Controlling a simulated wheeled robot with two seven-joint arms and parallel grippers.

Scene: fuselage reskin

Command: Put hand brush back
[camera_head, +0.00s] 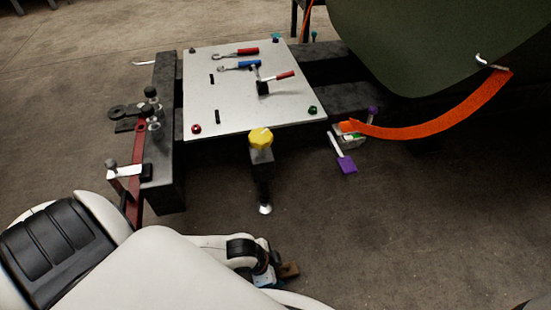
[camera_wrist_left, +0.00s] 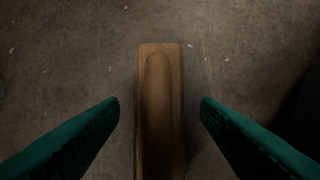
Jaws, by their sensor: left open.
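The hand brush (camera_wrist_left: 160,105) shows in the left wrist view as a long brown wooden block with a rounded groove on its upper face. Its lower end runs out of the picture, and no bristles show. My left gripper (camera_wrist_left: 160,108) is open, with one green finger on each side of the brush and a visible gap on both sides. In the head view my left gripper (camera_head: 272,279) is at the bottom middle, partly hidden by my arm, and a brown end of the brush (camera_head: 289,269) sticks out beside it. My right gripper is not in view.
A light panel (camera_head: 235,110) with wrenches and a hammer-like tool lies on a dark frame. A yellow-knobbed post (camera_head: 260,140) stands at its front edge. An orange strap (camera_head: 440,123) hangs from a green curved shell (camera_head: 450,40). The floor at front right is mostly clear.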

